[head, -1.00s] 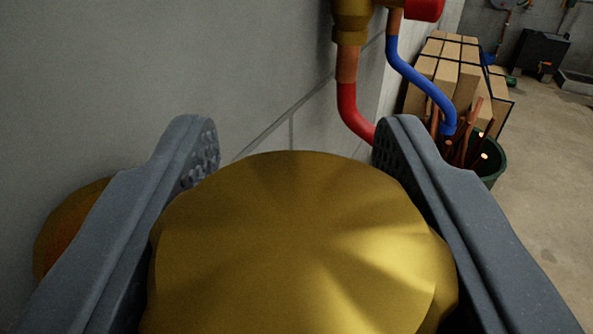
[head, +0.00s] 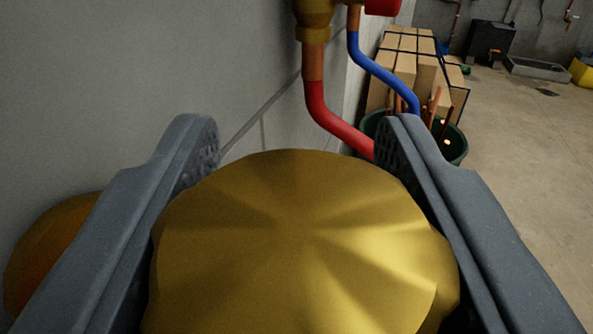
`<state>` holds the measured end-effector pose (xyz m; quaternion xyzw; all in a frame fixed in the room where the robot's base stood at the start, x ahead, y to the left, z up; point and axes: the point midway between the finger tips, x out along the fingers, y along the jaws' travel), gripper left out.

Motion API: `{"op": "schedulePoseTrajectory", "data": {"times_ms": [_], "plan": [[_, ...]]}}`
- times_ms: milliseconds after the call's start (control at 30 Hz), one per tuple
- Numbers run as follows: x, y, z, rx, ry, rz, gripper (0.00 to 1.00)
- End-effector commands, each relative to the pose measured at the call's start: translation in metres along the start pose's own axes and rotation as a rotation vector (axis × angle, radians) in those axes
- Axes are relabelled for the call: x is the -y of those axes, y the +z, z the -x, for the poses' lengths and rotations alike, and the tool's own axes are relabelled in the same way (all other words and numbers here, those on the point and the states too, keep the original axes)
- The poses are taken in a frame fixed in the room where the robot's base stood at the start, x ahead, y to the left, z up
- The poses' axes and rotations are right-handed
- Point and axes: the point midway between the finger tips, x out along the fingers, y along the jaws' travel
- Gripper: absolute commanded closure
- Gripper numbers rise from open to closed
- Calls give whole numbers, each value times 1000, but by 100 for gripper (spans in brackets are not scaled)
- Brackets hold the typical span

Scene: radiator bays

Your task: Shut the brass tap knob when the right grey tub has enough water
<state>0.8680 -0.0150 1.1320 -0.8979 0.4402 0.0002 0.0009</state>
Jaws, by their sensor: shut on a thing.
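The brass tap knob (head: 300,245) fills the lower middle of the head view, close to the camera. It is round with a fluted, lobed face. My gripper (head: 292,150) is shut on it, with one grey finger on its left side and one on its right. The inner pads near the fingertips show a dotted texture. The tap's spout and any water from it are hidden. The right grey tub cannot be made out, so its water level cannot be seen.
A grey block wall (head: 110,80) runs close on the left. A rounded brass-orange part (head: 45,255) is behind the left finger. Red (head: 328,118) and blue (head: 385,75) pipes hang ahead. Strapped boxes (head: 415,70) and a green bin (head: 455,150) stand beyond. Floor (head: 530,150) is open right.

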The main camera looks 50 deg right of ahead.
Motion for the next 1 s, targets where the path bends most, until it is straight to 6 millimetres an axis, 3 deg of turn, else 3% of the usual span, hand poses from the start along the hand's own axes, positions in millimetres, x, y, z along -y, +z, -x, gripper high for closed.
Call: {"op": "schedulePoseTrajectory", "data": {"times_ms": [33,100,567,733,1000], "plan": [[1,0,1,0,-2,0,54],[1,0,1,0,-2,0,35],[1,1,9,1,-1,1,35],[1,0,31,0,-3,-2,35],[2,2,86,1,-5,1,35]]}}
